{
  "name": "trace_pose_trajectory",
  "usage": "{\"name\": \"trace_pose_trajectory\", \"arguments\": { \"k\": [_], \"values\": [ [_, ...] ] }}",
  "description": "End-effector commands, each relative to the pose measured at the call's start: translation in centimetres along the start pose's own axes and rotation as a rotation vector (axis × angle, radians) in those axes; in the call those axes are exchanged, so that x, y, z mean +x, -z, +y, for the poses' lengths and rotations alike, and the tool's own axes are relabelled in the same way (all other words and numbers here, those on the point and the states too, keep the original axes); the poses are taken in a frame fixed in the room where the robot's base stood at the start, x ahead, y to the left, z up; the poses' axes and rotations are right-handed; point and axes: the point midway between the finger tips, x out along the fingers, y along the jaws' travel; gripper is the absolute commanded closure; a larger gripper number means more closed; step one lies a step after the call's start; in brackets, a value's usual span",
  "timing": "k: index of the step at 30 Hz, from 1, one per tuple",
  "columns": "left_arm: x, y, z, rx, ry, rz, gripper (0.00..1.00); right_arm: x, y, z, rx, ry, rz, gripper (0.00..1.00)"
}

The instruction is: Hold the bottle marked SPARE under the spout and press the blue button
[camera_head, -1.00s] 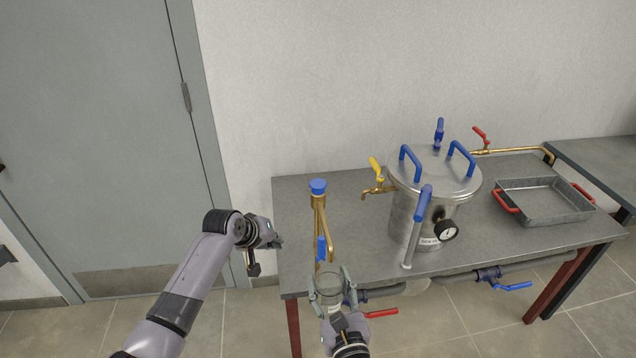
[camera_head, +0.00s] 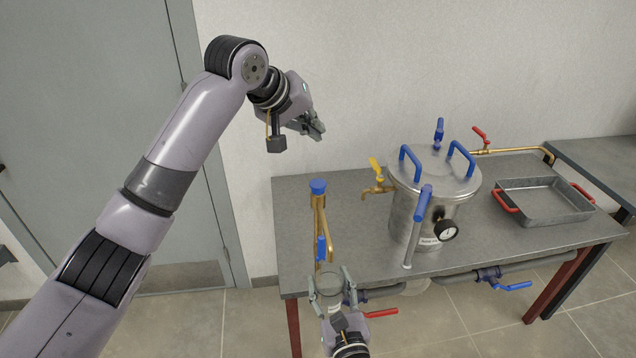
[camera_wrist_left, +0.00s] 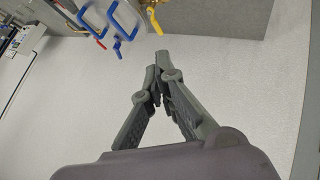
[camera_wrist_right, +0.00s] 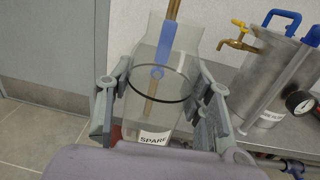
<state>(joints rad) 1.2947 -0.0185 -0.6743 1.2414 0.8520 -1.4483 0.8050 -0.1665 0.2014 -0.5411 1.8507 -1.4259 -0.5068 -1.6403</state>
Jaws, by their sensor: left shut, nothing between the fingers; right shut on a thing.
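The clear bottle marked SPARE (camera_wrist_right: 160,105) is upright in my right gripper (camera_wrist_right: 160,98), which is shut on it. Its white label (camera_wrist_right: 153,138) faces the right wrist camera. In the head view the bottle (camera_head: 331,302) is at the table's front left edge, near the brass spout pipe (camera_head: 328,232). A brass pipe and a blue lever (camera_wrist_right: 164,48) overlap the bottle in the right wrist view; whether the outlet is over its mouth is unclear. The blue button (camera_head: 318,186) caps the brass post. My left gripper (camera_head: 318,134) is shut and empty, above and behind the button.
A steel vessel (camera_head: 408,212) with blue handles and a gauge stands mid-table. A brass tap with a yellow lever (camera_head: 376,170) projects from its left side. A grey tray (camera_head: 543,218) with red handles sits right. A red lever (camera_head: 381,313) is below the table's front edge.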

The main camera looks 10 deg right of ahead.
Motion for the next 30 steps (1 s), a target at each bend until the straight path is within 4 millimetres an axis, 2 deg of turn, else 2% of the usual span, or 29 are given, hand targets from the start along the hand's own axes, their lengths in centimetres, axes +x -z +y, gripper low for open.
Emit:
{"name": "trace_pose_trajectory", "arguments": {
  "k": [11, 30],
  "values": [
    [0.3, -0.2, -0.3, -0.001, 0.0, -0.001, 1.0, 0.0, 0.0, 0.0, 0.0, 0.0, 0.0, 0.8],
    [5.6, -4.1, -4.1, -0.003, -0.001, -0.001, 1.0, 0.0, 0.0, 0.0, 0.0, 0.0, 0.0, 0.8]
  ]
}}
